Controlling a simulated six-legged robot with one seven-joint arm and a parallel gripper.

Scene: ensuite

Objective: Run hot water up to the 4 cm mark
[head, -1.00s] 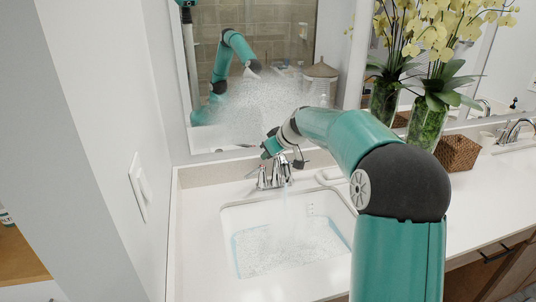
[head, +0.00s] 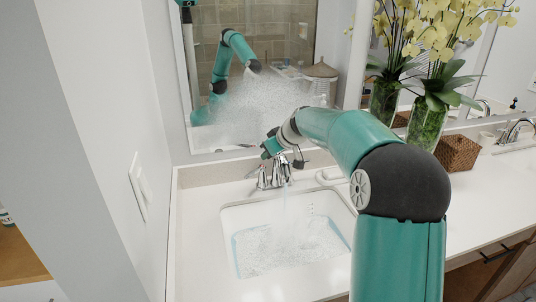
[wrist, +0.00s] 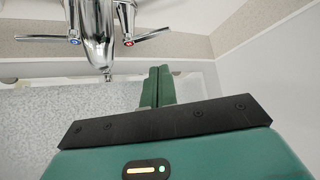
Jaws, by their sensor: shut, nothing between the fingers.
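The chrome faucet (head: 270,176) stands behind the white sink basin (head: 232,217), and it also shows in the wrist view (wrist: 97,30). A thin stream of water (head: 286,208) runs from its spout. Speckled, rippled water (head: 285,250) lies in the basin. Small dark marks (head: 311,210) are on the basin's back wall, too small to read. In the wrist view the blue-marked handle (wrist: 50,39) is at left and the red-marked handle (wrist: 142,37) at right. My gripper (wrist: 160,72) is shut and empty, just below the red-marked handle in that picture, with a gap visible between them.
A pale misty patch (head: 258,100) shows before the mirror (head: 283,40). A wall with a switch plate (head: 140,187) borders the counter at left. A wicker basket (head: 457,153) and a vase of yellow orchids (head: 427,122) stand at right. The right counter (head: 480,205) is mostly clear.

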